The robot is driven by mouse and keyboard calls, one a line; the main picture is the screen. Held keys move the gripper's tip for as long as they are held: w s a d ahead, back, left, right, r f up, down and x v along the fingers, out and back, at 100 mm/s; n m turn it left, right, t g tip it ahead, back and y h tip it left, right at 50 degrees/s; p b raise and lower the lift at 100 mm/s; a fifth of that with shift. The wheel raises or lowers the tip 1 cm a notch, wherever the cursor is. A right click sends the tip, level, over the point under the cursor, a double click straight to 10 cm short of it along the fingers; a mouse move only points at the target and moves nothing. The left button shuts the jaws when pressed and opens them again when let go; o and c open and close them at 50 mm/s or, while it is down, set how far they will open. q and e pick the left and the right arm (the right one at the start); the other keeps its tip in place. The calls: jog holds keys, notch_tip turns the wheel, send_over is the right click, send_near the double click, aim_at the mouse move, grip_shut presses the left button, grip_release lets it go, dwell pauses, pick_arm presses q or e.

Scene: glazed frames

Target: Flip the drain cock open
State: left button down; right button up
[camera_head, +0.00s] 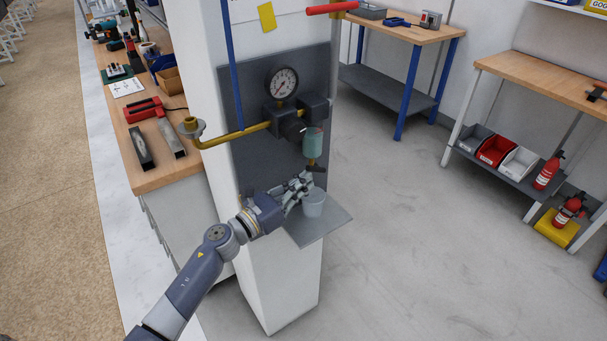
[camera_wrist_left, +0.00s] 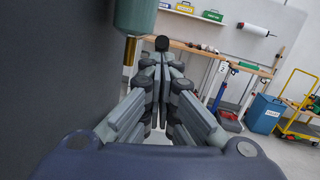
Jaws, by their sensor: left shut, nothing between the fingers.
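A teal filter bowl (camera_head: 313,144) hangs below the dark regulator block on the grey panel. Under it is a short brass drain stem (camera_wrist_left: 129,52) with a black cock handle (camera_head: 316,168). In the left wrist view a black knob end (camera_wrist_left: 162,43) shows just beyond my fingertips; I cannot tell whether they touch it. My left gripper (camera_head: 303,184) is shut and empty, just below the bowl and beside the stem; its fingers (camera_wrist_left: 160,66) are together in the wrist view. The handle's exact angle is too small to tell. My right gripper is not in view.
A pale cup (camera_head: 314,204) stands on a small grey shelf (camera_head: 322,229) just below my gripper. A pressure gauge (camera_head: 282,82) and a yellow pipe (camera_head: 228,138) are above. A workbench (camera_head: 160,178) stands left of the white column.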

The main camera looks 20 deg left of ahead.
pick_arm(q)
jog(key=shift+w+d+r, duration=0.1)
jog(key=shift+w+r, duration=0.05)
jog(key=shift+r, duration=0.6)
jog(key=shift+w+d+r, duration=0.15)
jog(key=shift+r, duration=0.6)
jog(key=shift+w+d+r, duration=0.1)
jog(key=shift+w+r, duration=0.05)
jog(key=shift+r, duration=0.6)
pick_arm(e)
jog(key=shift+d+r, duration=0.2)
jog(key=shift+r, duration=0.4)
pick_arm(q)
jog(key=shift+r, duration=0.1)
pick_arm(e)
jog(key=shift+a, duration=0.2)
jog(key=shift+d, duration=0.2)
pick_arm(q)
jog(key=v, duration=1.2)
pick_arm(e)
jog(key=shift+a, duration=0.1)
